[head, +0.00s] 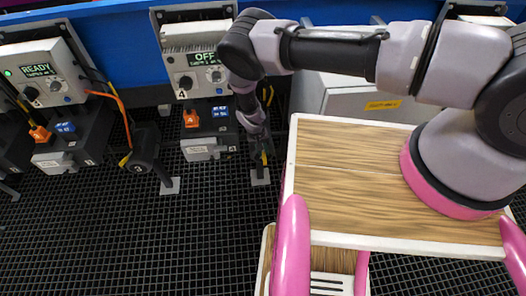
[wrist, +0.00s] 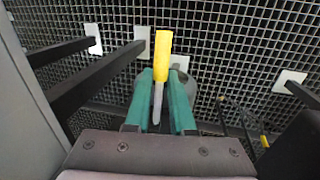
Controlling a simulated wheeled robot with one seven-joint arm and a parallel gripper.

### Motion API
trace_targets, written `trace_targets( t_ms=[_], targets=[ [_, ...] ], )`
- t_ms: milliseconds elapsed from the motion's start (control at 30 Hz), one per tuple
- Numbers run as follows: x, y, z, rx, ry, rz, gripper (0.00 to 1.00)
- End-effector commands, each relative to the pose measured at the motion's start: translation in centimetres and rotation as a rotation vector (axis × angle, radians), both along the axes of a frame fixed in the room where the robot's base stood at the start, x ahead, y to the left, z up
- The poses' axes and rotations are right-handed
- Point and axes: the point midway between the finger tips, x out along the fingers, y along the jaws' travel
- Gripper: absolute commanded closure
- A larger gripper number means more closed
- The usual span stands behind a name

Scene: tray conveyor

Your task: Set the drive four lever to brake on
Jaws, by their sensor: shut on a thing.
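The drive four lever, a thin grey bar with a yellow grip (wrist: 162,52), stands between my gripper's green fingers in the wrist view. My gripper (wrist: 160,76) is shut on this lever below its yellow end. In the head view my gripper (head: 261,150) reaches down at the right of drive four, and only a small yellow bit of the lever shows. The drive four box (head: 205,70) is marked 4 and its display reads OFF, with a smaller line too small to read.
Left of it, the drive three box (head: 45,72) reads READY, and its motor (head: 146,150) stands on a post. A grey cabinet (head: 350,95) stands right of my gripper. The black mesh floor in front is clear.

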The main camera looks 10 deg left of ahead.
Motion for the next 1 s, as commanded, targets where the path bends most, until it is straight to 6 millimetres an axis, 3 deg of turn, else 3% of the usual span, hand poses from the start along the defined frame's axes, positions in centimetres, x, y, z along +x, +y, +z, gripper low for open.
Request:
trace_targets(
  t_ms=[800,1000],
  targets=[
    [0.0,0.08,0.04,0.001,0.001,0.0,1.0],
    [0.09,0.14,0.57,-0.017,0.081,-0.004,1.0]
  ],
)
